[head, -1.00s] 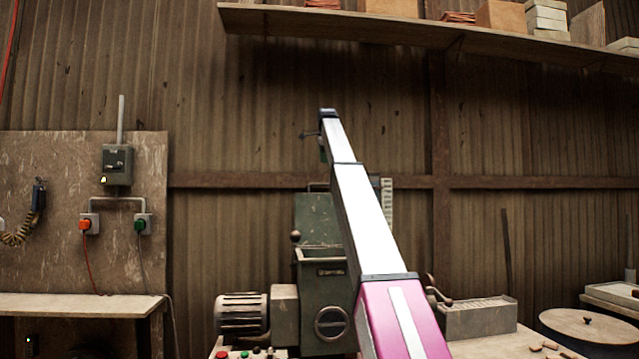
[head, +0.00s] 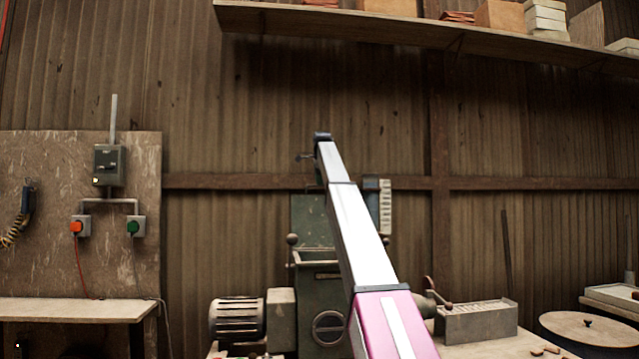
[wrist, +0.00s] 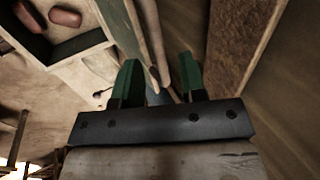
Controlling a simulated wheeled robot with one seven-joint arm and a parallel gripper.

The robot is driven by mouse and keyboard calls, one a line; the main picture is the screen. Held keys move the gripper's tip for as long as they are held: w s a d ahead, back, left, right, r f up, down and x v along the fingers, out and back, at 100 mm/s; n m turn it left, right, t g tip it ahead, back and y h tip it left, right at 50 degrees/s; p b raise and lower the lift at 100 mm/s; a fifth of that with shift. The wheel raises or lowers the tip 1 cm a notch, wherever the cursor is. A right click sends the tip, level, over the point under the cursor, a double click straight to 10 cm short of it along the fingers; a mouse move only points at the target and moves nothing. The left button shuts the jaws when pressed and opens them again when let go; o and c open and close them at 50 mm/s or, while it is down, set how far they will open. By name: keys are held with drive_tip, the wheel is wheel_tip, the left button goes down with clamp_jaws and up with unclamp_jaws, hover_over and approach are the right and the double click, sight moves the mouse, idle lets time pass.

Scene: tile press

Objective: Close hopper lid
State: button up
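The hopper (head: 318,300) is a dark green box on the machine in the head view, partly hidden by my arm. Its lid (head: 312,222) is a green panel standing upright at the hopper's back, so it is open. In the wrist view a green-grey panel edge (wrist: 122,28), apparently the lid, runs down toward my fingers. I see nothing clamped; whether the panel lies between the fingers I cannot tell. In the head view my gripper is small above the lid.
A motor (head: 237,320) sits left of the hopper. A shelf (head: 400,30) with boxes runs overhead. A switch board (head: 50,250) stands left. The corrugated wall is close behind.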

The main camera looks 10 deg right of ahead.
drive_tip(key=shift+w+f, duration=0.25)
drive_tip(key=shift+f, duration=0.3)
clamp_jaws()
drive_tip(key=shift+s, duration=0.15)
